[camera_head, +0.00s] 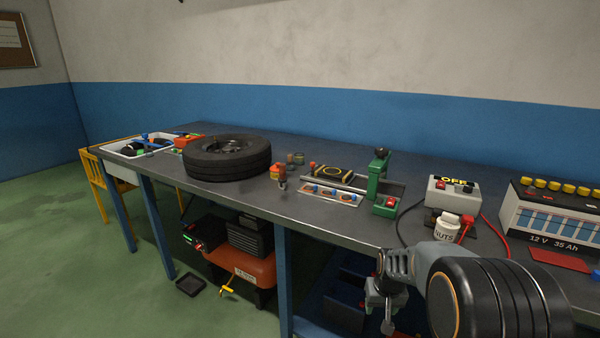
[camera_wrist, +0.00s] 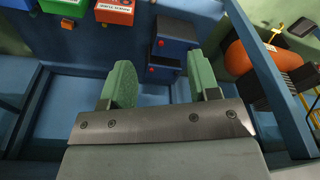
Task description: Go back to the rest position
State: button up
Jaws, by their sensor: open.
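My gripper (camera_head: 384,305) is in front of the workbench's front edge, below the level of its top, at the lower right of the head view. In the wrist view its two green fingers (camera_wrist: 160,88) stand apart with nothing between them. Beyond the fingers are blue boxes (camera_wrist: 176,42) with red knobs, on the blue shelf under the bench. My arm reaches in from the lower right of the head view and hides part of the bench front.
The workbench (camera_head: 330,222) carries a tire (camera_head: 227,158), a green press (camera_head: 378,178), a grey OFF box (camera_head: 453,192), a NUTS jar (camera_head: 446,229) and a battery (camera_head: 550,215). An orange compressor (camera_head: 240,266) stands underneath. A yellow chair (camera_head: 93,180) is at left. The green floor (camera_head: 60,270) is clear front left.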

jog(key=s+a+r+p, duration=0.1)
jog(key=s+r+p, duration=0.4)
jog(key=r, duration=0.5)
jog(key=s+a+r+t+p, duration=0.1)
jog(key=s+r+p, duration=0.4)
jog(key=r, duration=0.5)
jog(key=s+a+r+n+p, duration=0.1)
jog(key=s+a+r+p, duration=0.2)
jog(key=s+r+p, duration=0.3)
notch_tip(320, 180, up, 5)
jog(key=shift+s+a+f+t, duration=0.2)
jog(key=shift+s+t, duration=0.2)
jog(key=shift+s, duration=0.25)
